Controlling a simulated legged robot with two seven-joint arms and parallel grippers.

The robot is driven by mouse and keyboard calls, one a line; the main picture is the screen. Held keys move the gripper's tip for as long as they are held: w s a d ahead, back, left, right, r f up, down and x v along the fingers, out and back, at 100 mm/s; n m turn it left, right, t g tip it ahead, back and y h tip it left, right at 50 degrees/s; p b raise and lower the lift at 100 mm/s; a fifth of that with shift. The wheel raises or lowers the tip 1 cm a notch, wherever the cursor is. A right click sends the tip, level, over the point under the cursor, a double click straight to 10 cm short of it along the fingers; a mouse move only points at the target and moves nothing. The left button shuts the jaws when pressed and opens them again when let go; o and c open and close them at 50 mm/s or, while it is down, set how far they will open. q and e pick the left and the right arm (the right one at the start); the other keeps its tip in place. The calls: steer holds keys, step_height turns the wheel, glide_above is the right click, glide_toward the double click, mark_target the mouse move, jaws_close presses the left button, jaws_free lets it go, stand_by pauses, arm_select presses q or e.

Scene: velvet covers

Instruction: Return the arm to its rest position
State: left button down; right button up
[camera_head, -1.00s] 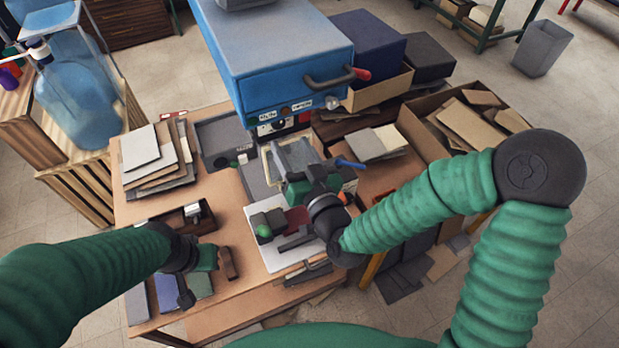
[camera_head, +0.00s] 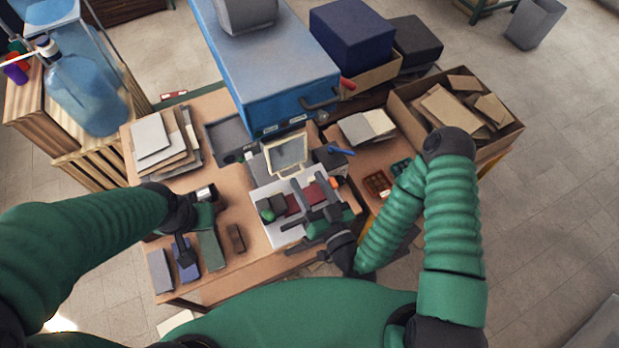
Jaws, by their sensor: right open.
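My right gripper (camera_head: 306,196) is open. Its dark fingers are over a white board (camera_head: 283,233) on the work table (camera_head: 254,249). A dark red item (camera_head: 298,203) and a small grey block with a green part (camera_head: 270,208) lie on the board, partly hidden by the fingers. I see nothing held in the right gripper, and its arm bends back toward the right. My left gripper (camera_head: 192,222) is over the table's left front, above several small flat covers, including a green one (camera_head: 211,250) and a blue one (camera_head: 186,262). Its fingertips are too unclear to judge.
A blue machine (camera_head: 265,70) stands at the back of the table. A stack of sheets (camera_head: 160,145) is at the left, beside a big blue bottle (camera_head: 90,95) on a crate. An open box of cardboard (camera_head: 455,100) is at the right.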

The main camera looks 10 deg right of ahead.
steer(key=shift+w, duration=0.1)
steer(key=shift+f, duration=0.1)
steer(key=w+d+f+n+g+h+b, duration=0.1)
steer(key=d+f+n+g+b, duration=0.15)
steer(key=f+g+b, duration=0.55)
steer(key=d+f+n+g+b, duration=0.1)
steer(key=d+f+n+b, duration=0.2)
steer(key=f, duration=0.8)
steer(key=s+d+f+m+g+h+b, duration=0.2)
steer(key=d+m+h+b, duration=0.15)
steer(key=d+b, duration=0.3)
steer(key=s+d+r+m+g+h+b, duration=0.1)
steer(key=s+d+r+m+g+b, duration=0.1)
steer(key=s, duration=0.5)
steer(key=shift+s+r+m+g+b, duration=0.15)
steer(key=shift+r+m+g+b, duration=0.2)
steer(key=shift+g+b, duration=0.5)
steer(key=shift+d+f, duration=0.1)
